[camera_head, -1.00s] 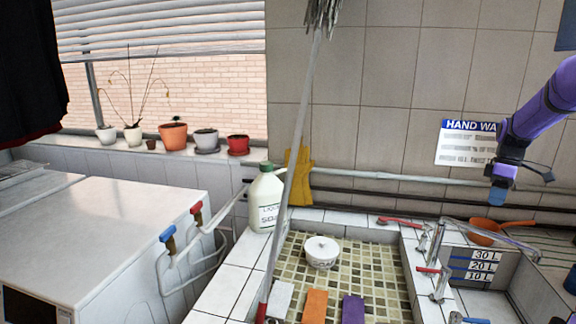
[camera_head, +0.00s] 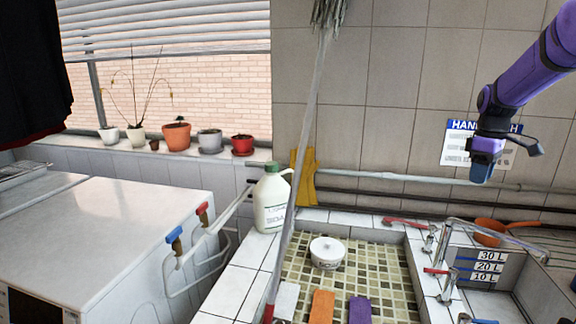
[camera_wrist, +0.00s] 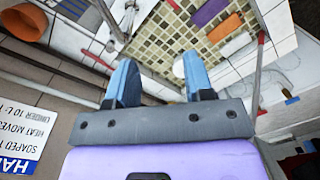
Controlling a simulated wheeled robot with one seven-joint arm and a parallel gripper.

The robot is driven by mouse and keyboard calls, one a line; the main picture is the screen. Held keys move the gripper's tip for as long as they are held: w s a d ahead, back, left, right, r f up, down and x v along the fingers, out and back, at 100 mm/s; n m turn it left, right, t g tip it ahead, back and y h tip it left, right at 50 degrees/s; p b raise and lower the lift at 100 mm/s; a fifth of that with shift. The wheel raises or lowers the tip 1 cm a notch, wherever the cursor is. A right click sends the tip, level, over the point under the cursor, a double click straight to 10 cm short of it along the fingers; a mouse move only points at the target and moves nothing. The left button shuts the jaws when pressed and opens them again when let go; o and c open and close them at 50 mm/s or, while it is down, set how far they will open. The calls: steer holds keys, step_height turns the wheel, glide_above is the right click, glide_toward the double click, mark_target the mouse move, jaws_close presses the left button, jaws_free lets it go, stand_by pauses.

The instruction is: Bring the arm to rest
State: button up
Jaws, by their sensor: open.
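My gripper (camera_head: 484,165) hangs at the end of my purple arm at the upper right, in front of the hand-wash sign on the tiled wall. In the wrist view its two blue fingers (camera_wrist: 160,82) stand apart with nothing between them. The gripper is open and empty, above and away from the sink.
A mop handle (camera_head: 300,170) slants across the basin's left side. A soap jug (camera_head: 271,200) stands on the rim. Taps (camera_head: 436,240) and an orange pan (camera_head: 489,233) are at the right. Orange (camera_head: 322,305) and purple (camera_head: 360,310) blocks lie in the basin.

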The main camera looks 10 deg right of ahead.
steer(key=s+a+r+m+t+h, duration=0.1)
steer(key=s+a+r+m, duration=0.1)
steer(key=s+a+r, duration=0.5)
steer(key=s+a+r+m+t, duration=0.1)
steer(key=s+a+r+t, duration=0.1)
steer(key=s+a, duration=0.6)
steer(key=s+a+f+m+t, duration=0.1)
steer(key=s+a, duration=0.4)
steer(key=s, duration=0.2)
steer(key=s+a+f+m+t, duration=0.1)
steer(key=s+a+m+t, duration=0.1)
steer(key=s+a, duration=0.3)
steer(key=shift+s+f+m, duration=0.3)
steer(key=shift+s, duration=0.85)
